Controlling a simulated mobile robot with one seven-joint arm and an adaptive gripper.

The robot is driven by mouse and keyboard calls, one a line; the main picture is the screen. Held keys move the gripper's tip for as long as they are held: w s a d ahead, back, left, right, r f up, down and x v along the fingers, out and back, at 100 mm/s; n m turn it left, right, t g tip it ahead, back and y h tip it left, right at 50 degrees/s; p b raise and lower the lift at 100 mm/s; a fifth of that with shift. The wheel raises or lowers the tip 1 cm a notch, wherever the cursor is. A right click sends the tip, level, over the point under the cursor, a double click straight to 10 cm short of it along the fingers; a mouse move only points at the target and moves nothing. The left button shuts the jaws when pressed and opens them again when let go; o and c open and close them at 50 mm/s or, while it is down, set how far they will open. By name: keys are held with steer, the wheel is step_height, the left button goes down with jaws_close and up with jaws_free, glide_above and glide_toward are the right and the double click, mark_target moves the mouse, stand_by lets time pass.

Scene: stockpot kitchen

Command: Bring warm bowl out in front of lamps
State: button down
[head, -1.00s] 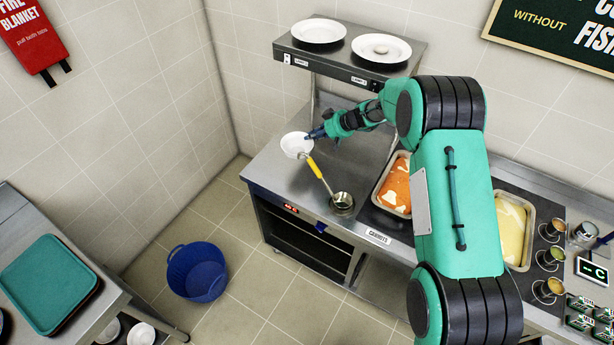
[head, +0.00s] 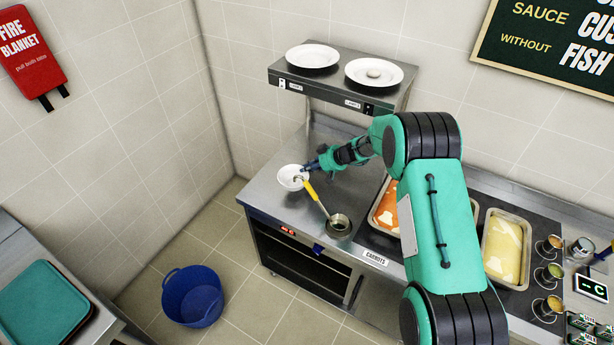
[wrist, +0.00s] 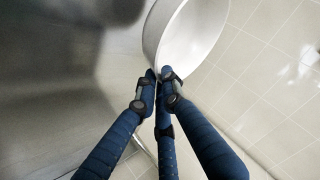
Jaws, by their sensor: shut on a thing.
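The white bowl (head: 290,178) is at the left part of the steel counter, out in front of the lamp shelf (head: 335,93). In the wrist view my blue fingertips (wrist: 160,76) meet at the rim of the bowl (wrist: 190,30). I cannot tell how far the bowl is above the counter. The bowl's inside looks plain white. The lamps' undersides are hidden beneath the shelf.
A ladle with a yellow handle (head: 309,191) stands in a round well (head: 338,226), its handle end overlapping the bowl in the picture. Two white plates (head: 312,56) sit on the shelf. Food trays (head: 506,250) are to the right. A blue bucket (head: 193,297) stands on the floor.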

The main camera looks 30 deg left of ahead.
steer(key=shift+f, duration=0.1)
steer(key=shift+f, duration=1.95)
steer(key=shift+f, duration=0.15)
steer(key=c, duration=1.9)
jaws_free()
steer(key=shift+d+r, duration=0.15)
steer(key=shift+r, duration=0.15)
steer(key=v, duration=1.1)
steer(key=shift+d+r+b, duration=0.2)
steer(key=shift+d+b, duration=0.1)
steer(key=shift+b, duration=0.05)
